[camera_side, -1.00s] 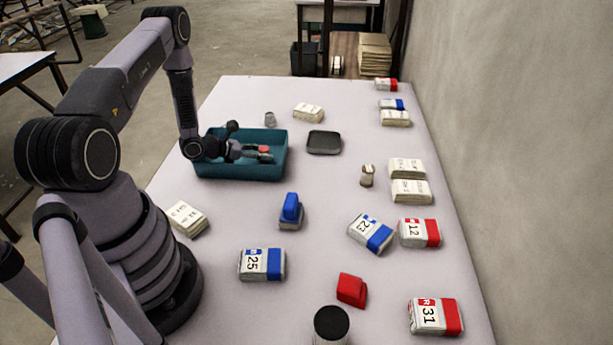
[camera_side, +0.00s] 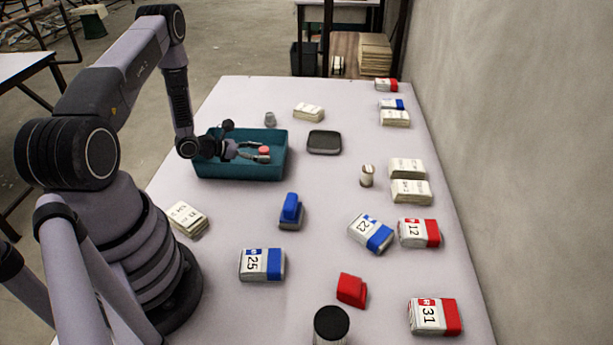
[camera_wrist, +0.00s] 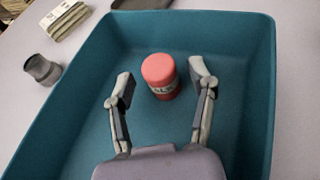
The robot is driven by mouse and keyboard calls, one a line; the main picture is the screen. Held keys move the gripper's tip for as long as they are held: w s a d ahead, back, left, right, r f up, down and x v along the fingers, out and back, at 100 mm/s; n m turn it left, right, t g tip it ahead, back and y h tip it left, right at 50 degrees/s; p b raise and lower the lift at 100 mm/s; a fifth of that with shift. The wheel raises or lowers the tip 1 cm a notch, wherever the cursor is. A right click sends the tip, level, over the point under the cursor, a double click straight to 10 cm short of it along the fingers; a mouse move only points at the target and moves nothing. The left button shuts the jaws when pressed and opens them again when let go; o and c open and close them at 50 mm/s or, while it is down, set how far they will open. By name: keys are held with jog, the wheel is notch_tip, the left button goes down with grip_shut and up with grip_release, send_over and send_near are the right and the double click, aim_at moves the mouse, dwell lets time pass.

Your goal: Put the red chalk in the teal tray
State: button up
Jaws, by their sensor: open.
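The red chalk (camera_wrist: 161,76) is a short pinkish-red cylinder with a pale printed band. It stands upright, or nearly so, inside the teal tray (camera_wrist: 258,75), on its floor. In the side view the chalk (camera_side: 264,150) shows as a small red spot within the teal tray (camera_side: 240,171). My gripper (camera_wrist: 162,82) is open, with one finger on each side of the chalk and a visible gap on both sides. In the side view my gripper (camera_side: 256,151) reaches low into the tray from the left.
A dark shallow tray (camera_side: 324,142) lies right of the teal tray. A small grey cup (camera_side: 270,119) stands behind it. A blue eraser-like block (camera_side: 291,209), a red block (camera_side: 351,290) and several labelled packs lie around the table. Open table lies between them.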

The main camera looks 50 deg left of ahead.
jog(key=shift+v, duration=1.05)
jog(key=d+r+m+g+h, duration=0.1)
jog(key=d+r+m+h, duration=0.2)
jog(key=r, duration=0.4)
jog(key=w+d+r+m+g+h, duration=0.1)
jog(key=d+r+m, duration=0.2)
jog(key=d+r, duration=0.3)
jog(key=d+r+m+g+h, duration=0.15)
jog(key=r+m, duration=0.25)
jog(key=r, duration=0.4)
jog(key=s+d+r+m+g, duration=0.5)
jog(key=d+r+m, duration=0.2)
jog(key=d, duration=0.2)
jog(key=s+d+r+m+g+y, duration=0.3)
jog(key=s+d+r+m+y, duration=0.15)
jog(key=s+m, duration=0.45)
jog(key=s+a+r+m+t+y, duration=0.4)
jog(key=s+r+m+y, duration=0.1)
jog(key=s, duration=0.4)
jog(key=shift+r+m, duration=0.5)
jog(key=shift+m, duration=0.2)
